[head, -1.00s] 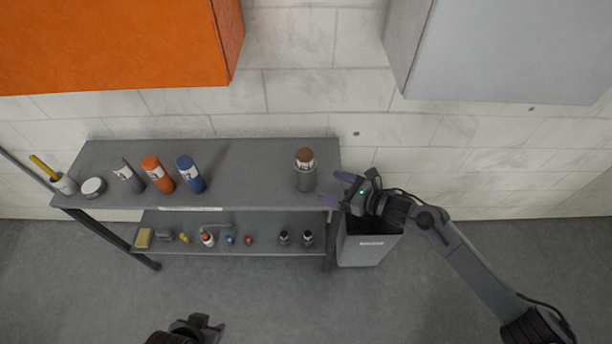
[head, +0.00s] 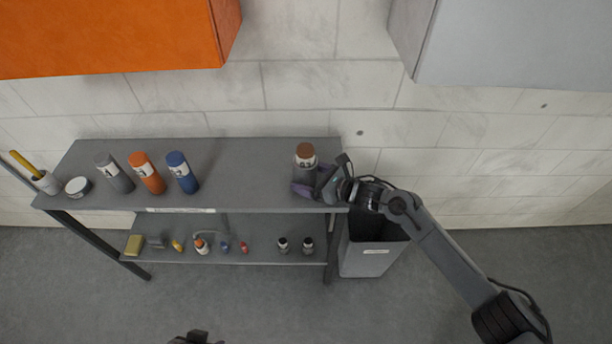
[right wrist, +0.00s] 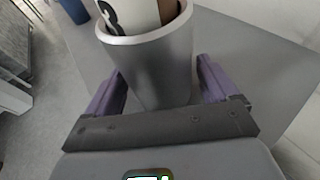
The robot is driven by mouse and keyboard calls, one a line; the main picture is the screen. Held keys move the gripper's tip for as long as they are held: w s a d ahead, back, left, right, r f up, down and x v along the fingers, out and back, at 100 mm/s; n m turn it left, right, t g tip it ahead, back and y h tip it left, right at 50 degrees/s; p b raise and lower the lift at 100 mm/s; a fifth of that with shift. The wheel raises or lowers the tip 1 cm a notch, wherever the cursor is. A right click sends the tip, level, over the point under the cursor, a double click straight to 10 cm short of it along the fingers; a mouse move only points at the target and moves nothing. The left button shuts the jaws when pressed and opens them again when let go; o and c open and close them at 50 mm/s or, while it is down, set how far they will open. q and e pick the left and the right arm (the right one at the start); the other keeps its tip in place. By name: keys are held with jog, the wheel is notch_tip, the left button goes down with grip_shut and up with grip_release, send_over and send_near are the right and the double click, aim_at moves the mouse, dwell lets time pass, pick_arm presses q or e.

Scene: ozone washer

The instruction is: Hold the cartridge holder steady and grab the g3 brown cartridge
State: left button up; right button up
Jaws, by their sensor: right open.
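The brown cartridge (head: 305,150) stands upright in the grey cartridge holder (head: 303,173) near the right end of the shelf top. Its white label shows, and in the right wrist view the lower part of the cartridge (right wrist: 130,14) sits inside the metallic holder (right wrist: 158,62). My right gripper (head: 302,189) is open, with its purple fingers on either side of the lower part of the holder. The wrist view shows the fingers (right wrist: 160,85) flanking the holder; whether they touch it I cannot tell. My left gripper (head: 195,338) shows only as a dark piece at the bottom edge.
Small items stand on the lower shelf. A grey bin (head: 368,258) stands right of the shelf. The shelf top's middle is clear.

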pick_arm(q)
jog(key=shift+f, duration=0.1)
pick_arm(e)
jog(key=shift+a, duration=0.1)
pick_arm(q)
jog(key=shift+d, duration=0.1)
pick_arm(e)
jog(key=c, duration=0.6)
pick_arm(q)
jog(key=shift+o, duration=0.3)
jog(key=o, duration=0.6)
